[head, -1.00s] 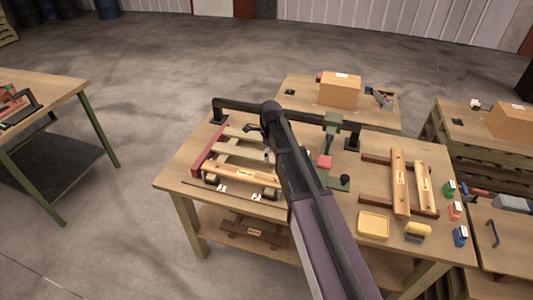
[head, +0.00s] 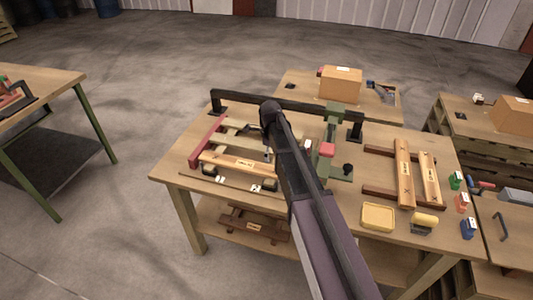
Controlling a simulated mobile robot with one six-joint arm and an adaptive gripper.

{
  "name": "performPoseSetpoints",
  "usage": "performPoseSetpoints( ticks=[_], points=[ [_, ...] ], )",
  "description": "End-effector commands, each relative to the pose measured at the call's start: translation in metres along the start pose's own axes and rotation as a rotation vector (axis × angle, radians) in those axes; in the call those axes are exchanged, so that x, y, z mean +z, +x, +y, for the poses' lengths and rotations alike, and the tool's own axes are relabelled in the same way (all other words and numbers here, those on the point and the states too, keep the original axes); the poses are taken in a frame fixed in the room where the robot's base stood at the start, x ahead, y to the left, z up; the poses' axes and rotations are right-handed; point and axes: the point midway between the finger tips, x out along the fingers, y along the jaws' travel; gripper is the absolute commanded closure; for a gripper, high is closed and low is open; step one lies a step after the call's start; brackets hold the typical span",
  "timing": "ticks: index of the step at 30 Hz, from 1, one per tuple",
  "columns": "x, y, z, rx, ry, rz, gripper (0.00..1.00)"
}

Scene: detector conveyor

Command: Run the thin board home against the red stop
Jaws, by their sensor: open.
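A labelled light wooden board (head: 238,164) lies across the front of the slatted frame at the table's left. The dark red stop bar (head: 207,141) runs along that frame's left side, and the board's left end is close to it; I cannot tell if they touch. Two more boards, a wider one (head: 404,174) and a narrower one (head: 430,181), lie on dark rails at the right. The labels are too small to read, so I cannot tell which is the thin board. My gripper (head: 268,153) is over the frame's right side, mostly hidden behind my arm; it appears empty.
A green fixture with a red block (head: 327,149) stands just right of my arm. A dark raised bar (head: 290,101) spans the table's back. A yellow tray (head: 377,216) and several small coloured items lie at the front right.

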Motion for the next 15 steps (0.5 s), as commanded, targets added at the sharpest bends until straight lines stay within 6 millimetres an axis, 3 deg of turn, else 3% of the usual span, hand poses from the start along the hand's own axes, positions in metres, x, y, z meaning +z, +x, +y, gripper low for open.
performPoseSetpoints(
  ticks=[15],
  points=[
    [0.001,0.044,0.0,0.0,-0.001,0.0,0.0]
  ],
)
